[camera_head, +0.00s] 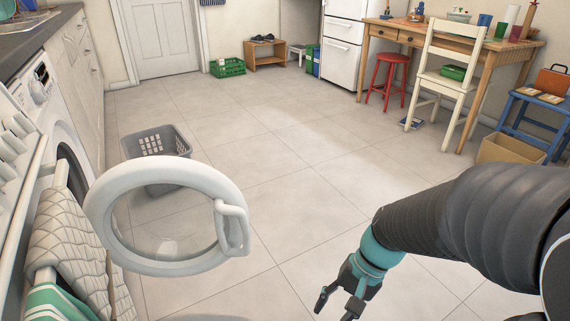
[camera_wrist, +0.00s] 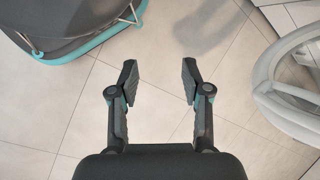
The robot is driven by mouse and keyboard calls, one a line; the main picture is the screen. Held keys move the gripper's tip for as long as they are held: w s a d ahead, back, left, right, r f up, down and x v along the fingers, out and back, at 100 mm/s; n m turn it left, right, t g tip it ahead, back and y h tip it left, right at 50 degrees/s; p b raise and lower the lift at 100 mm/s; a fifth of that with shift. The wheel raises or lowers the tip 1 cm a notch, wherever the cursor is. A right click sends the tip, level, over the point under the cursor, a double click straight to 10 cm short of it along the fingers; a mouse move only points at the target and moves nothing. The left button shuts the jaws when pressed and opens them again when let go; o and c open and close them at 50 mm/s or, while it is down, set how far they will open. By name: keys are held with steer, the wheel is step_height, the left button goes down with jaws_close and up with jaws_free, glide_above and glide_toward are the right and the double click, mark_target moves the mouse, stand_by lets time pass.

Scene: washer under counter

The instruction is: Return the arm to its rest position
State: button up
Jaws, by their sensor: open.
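My gripper (camera_head: 338,300) is open and empty at the bottom of the head view, above the tiled floor. In the wrist view, its two fingers (camera_wrist: 160,82) stand apart with only floor tiles between them. My dark arm reaches in from the right edge of the head view. The washer door (camera_head: 232,232) stands open to the left of my gripper, apart from it. Its white ring also shows at the right of the wrist view (camera_wrist: 264,85).
The washer (camera_head: 58,125) is at the left, with towels (camera_head: 65,240) hanging in front. A grey basket (camera_head: 157,140) stands on the floor behind the door. A white chair (camera_head: 447,80), red stool (camera_head: 388,85) and cardboard box (camera_head: 510,149) are at the right. The middle floor is clear.

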steer(key=s+d+r+n+t+h+p, duration=0.1)
steer(key=d+r+n+t+h+p, duration=0.1)
steer(key=r, duration=0.8)
steer(key=s+d+r+n+t+h+p, duration=0.1)
steer(key=r+t, duration=0.4)
steer(key=r, duration=0.6)
steer(key=shift+d+n+t+h+p, duration=0.3)
steer(key=shift+d+n+h+p, duration=0.5)
steer(key=shift+d+p, duration=0.4)
